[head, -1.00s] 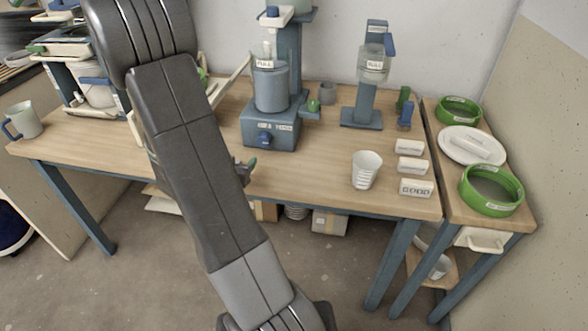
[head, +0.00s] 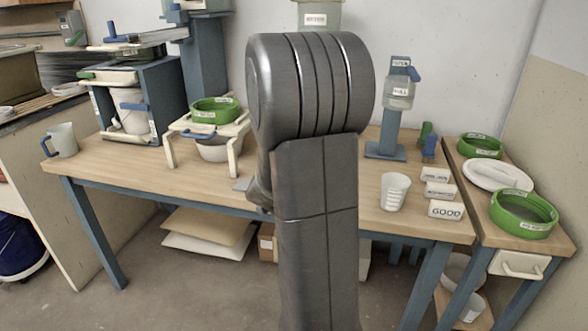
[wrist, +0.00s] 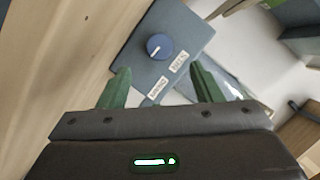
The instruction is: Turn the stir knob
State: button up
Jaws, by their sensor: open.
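The stir knob (wrist: 159,46) is a round dark-blue knob with a short white pointer mark, set on a blue-grey panel (wrist: 186,37) in the wrist view. Two small white labels (wrist: 179,62) sit beside it; their print is too small to read surely. The pointer is towards the lower part of the knob. My gripper (wrist: 159,77) is open, its two green fingers apart with nothing between them. The knob shows between and just beyond the fingertips, with no visible contact. In the head view my arm hides the knob and my gripper.
A blue dispenser stand (head: 385,150), a white cup (head: 394,192) and white label blocks (head: 446,210) stand right of my arm. A white rack (head: 174,153) with a green sieve (head: 214,110) stands to the left. The table front (head: 140,178) between is mostly clear.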

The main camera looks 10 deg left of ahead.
jog(key=x, duration=0.8)
jog(key=shift+w, duration=0.35)
jog(key=c, duration=1)
jog(key=shift+r+p, duration=0.1)
jog(key=shift+p, duration=0.25)
jog(key=p, duration=0.2)
jog(key=n+p, duration=0.1)
jog(key=p, duration=0.2)
jog(key=shift+a+r+n+h, duration=0.1)
jog(key=shift+r+n+h, duration=0.2)
jog(key=shift+h, duration=0.1)
jog(key=n+h+p, duration=0.1)
jog(key=n+p, duration=0.1)
jog(key=p, duration=0.5)
jog(key=shift+n+g+h+p, duration=0.3)
jog(key=shift+n+g+h, duration=0.1)
jog(key=n+p, duration=0.1)
jog(key=p, duration=0.1)
jog(key=n+h+p, duration=0.1)
jog(key=p, duration=0.2)
jog(key=shift+a+f+h, duration=0.1)
jog(key=shift+a+h, duration=0.05)
jog(key=shift+h, duration=0.15)
jog(key=n+p, duration=0.1)
jog(key=p, duration=0.1)
jog(key=n+h+p, duration=0.1)
jog(key=n, duration=0.1)
jog(key=shift+f+h+p, duration=0.3)
jog(key=shift+p, duration=0.05)
